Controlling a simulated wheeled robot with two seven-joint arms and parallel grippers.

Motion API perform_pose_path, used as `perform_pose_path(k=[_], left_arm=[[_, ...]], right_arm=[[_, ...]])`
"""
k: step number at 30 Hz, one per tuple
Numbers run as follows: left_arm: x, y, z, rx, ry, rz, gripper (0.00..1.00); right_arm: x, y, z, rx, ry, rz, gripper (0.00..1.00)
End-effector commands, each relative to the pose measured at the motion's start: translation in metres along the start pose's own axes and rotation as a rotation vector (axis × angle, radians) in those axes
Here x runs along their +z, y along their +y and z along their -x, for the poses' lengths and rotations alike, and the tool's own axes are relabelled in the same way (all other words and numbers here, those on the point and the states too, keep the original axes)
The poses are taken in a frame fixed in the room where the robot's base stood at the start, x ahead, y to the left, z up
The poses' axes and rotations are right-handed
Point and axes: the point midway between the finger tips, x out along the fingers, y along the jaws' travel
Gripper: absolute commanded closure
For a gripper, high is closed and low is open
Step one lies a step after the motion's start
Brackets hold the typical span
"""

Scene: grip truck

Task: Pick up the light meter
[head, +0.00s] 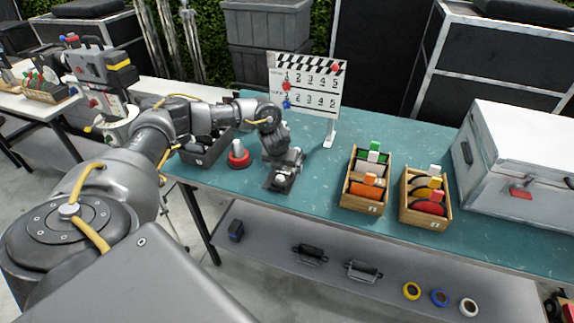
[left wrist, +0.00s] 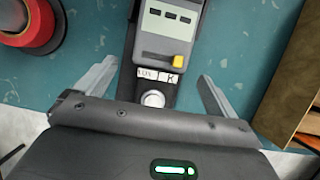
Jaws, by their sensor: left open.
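The light meter is a grey device with dark display windows and a yellow button, seen in the left wrist view (left wrist: 166,42). Its near end is dark, with a small label and a pale round dome. In the head view the dark piece with the pale dome (head: 280,180) shows near the table's front edge, partly hidden by my gripper. My left gripper (head: 285,168) is above it, open; in the left wrist view its fingers (left wrist: 158,88) stand on either side of the dark end, with gaps. My right gripper is not in view.
The teal table (head: 330,195) holds a red-based knob (head: 238,156) and a dark tray (head: 205,152) to the left. A clapperboard (head: 310,85) stands behind. Two wooden boxes (head: 347,204) (head: 425,220) and a white case (head: 515,160) are to the right.

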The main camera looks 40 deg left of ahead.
Motion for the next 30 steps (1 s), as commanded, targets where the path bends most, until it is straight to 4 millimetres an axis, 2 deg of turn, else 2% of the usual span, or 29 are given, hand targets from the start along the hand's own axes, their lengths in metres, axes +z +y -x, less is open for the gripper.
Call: perform_pose_path(k=[3, 6, 13, 26, 27, 30], left_arm=[[0.0, 0.0, -0.015, 0.001, 0.003, 0.001, 0.05], [0.0, 0.0, -0.022, 0.0, 0.001, 0.001, 0.05], [0.0, 0.0, -0.023, 0.0, 0.0, 0.001, 0.05], [0.0, 0.0, -0.023, 0.0, 0.0, 0.001, 0.6], [0.001, 0.0, -0.023, -0.001, -0.002, 0.001, 0.64], [0.001, 0.0, -0.023, -0.001, -0.002, 0.001, 0.64]], right_arm=[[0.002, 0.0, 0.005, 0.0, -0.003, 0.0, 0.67], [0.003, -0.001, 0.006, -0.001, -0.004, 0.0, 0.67], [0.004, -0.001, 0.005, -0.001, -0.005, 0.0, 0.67], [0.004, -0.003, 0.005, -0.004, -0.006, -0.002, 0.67], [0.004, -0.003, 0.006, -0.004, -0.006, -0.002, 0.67], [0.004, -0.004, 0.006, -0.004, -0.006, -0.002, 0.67]])
